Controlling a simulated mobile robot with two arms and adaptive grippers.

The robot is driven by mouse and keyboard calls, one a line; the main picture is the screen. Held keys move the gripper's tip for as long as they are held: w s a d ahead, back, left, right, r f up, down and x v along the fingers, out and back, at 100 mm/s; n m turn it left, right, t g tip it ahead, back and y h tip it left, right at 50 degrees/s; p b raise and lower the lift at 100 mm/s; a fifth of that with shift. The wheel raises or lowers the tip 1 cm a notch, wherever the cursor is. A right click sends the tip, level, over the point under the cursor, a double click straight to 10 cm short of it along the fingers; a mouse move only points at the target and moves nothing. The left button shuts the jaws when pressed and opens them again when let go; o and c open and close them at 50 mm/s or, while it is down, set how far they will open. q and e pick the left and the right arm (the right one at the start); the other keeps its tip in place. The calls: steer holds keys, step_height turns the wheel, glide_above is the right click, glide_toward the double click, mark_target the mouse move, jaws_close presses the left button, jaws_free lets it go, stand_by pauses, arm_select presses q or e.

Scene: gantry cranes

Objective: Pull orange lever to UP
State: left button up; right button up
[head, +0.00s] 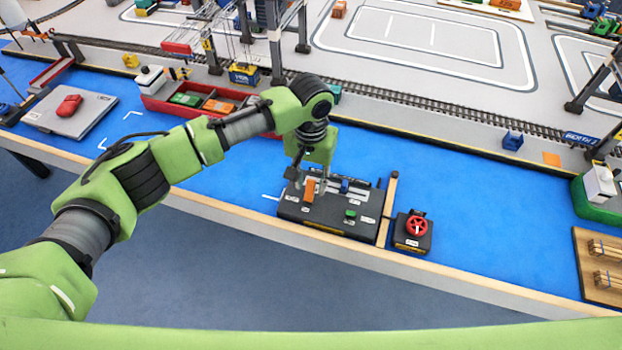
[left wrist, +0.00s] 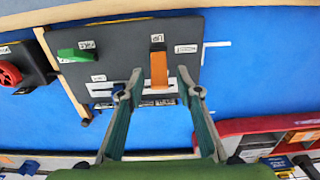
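The orange lever (head: 309,195) stands on a dark control board (head: 345,226) at the table's front edge. In the left wrist view the orange lever (left wrist: 158,68) points toward a small white label by the board's edge; its other end sits by a white slotted plate. My left gripper (head: 309,179) is just above the board at the lever. In the left wrist view its open fingers (left wrist: 160,80) are on either side of the lever's lower end, with gaps showing. I cannot tell how deep they reach. My right gripper is not in view.
A green lever (head: 351,214) and a blue lever (head: 346,185) share the board. A wooden bar (head: 390,194) and a red handwheel box (head: 413,232) stand to its right. A red tray (head: 195,108) with containers lies behind left.

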arm_select(q)
jaws_close()
